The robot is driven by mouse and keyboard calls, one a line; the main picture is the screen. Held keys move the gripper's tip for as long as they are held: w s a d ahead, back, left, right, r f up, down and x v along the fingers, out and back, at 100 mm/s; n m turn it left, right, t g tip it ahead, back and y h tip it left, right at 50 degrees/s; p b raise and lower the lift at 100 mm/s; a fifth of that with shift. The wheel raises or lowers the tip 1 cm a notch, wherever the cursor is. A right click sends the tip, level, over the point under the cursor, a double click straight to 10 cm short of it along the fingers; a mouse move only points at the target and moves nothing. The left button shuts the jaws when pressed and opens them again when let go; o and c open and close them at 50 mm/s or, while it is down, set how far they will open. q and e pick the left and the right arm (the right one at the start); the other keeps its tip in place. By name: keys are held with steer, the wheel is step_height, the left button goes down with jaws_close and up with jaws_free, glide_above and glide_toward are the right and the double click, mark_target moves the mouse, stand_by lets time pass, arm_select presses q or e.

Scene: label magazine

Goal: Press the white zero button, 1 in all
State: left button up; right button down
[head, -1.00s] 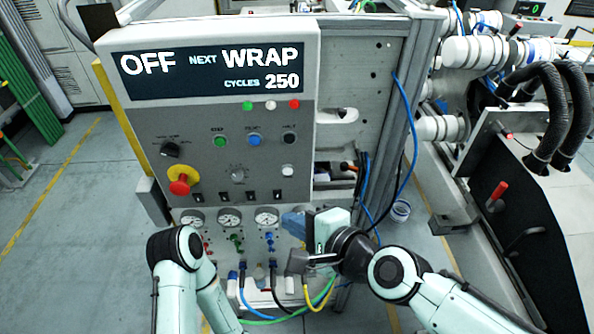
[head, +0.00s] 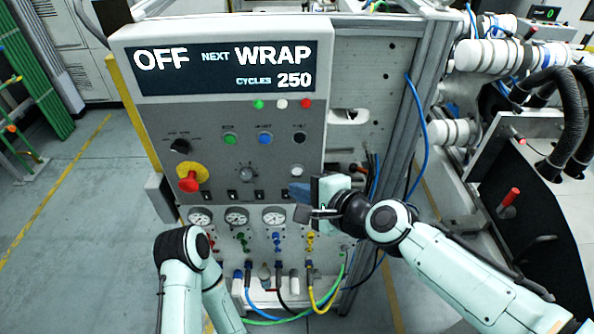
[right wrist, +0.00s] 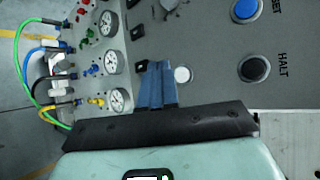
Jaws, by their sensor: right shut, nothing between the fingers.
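The white zero button (head: 297,170) is a small round white button on the grey control panel (head: 215,165), below the black HALT button. It also shows in the right wrist view (right wrist: 183,74), just beside the tips of the blue fingers. My right gripper (head: 296,191) is shut and empty, a little below the button in the head view. Its blue fingers (right wrist: 156,84) point at the panel in the right wrist view; I cannot tell whether they touch it. My left arm is at the lower left of the head view, and its gripper is out of view.
Nearby are the black HALT button (head: 299,138), the blue RESET button (head: 265,138), the green STEP button (head: 230,138) and a red emergency stop (head: 188,183). Gauges (head: 273,215) and coloured hoses lie below. The display (head: 222,69) reads OFF, NEXT WRAP, CYCLES 250.

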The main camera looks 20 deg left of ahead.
steer(key=shift+w+a, duration=0.2)
steer(key=shift+w, duration=0.55)
steer(key=shift+w, duration=0.1)
stand_by(1.5)
steer(key=shift+w+a, duration=0.1)
steer(key=shift+w, duration=0.25)
steer(key=shift+w+a, duration=0.1)
steer(key=shift+w, duration=0.25)
stand_by(0.5)
stand_by(0.4)
steer(key=shift+s+d, duration=0.2)
steer(key=shift+s, duration=0.6)
steer(key=shift+s+d, duration=0.25)
steer(key=shift+s, duration=0.55)
steer(key=shift+s+d, duration=0.2)
steer(key=shift+s, duration=0.6)
steer(key=shift+s+d, duration=0.25)
steer(key=shift+s, duration=0.55)
